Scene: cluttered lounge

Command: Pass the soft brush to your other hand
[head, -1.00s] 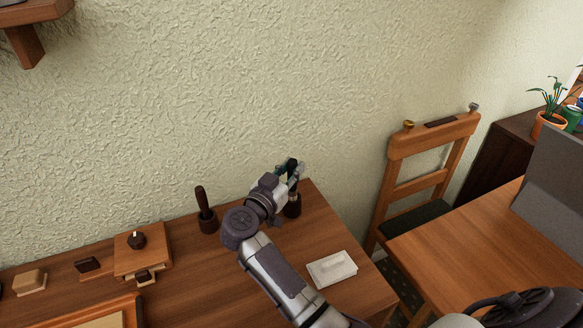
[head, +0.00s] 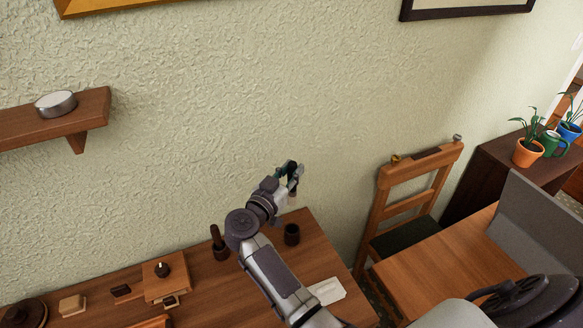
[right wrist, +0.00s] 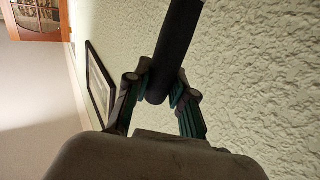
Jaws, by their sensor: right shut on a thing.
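My right gripper (head: 291,180) is raised above the back right part of the wooden desk, near the wall. It is shut on the soft brush. In the right wrist view the brush's dark round handle (right wrist: 176,45) sits between the two fingertips (right wrist: 158,88). The brush is mostly hidden by the gripper in the head view, and its bristles cannot be made out clearly. A dark cup (head: 291,235) stands on the desk below the gripper, apart from it. My left gripper is in no view.
Another dark cup (head: 221,253) holds a brown-handled tool. A white box (head: 327,291) lies on the desk (head: 240,290). Small wooden blocks are at the left. A wall shelf (head: 60,128) juts out at upper left. A chair (head: 412,200) and second table (head: 440,265) are right.

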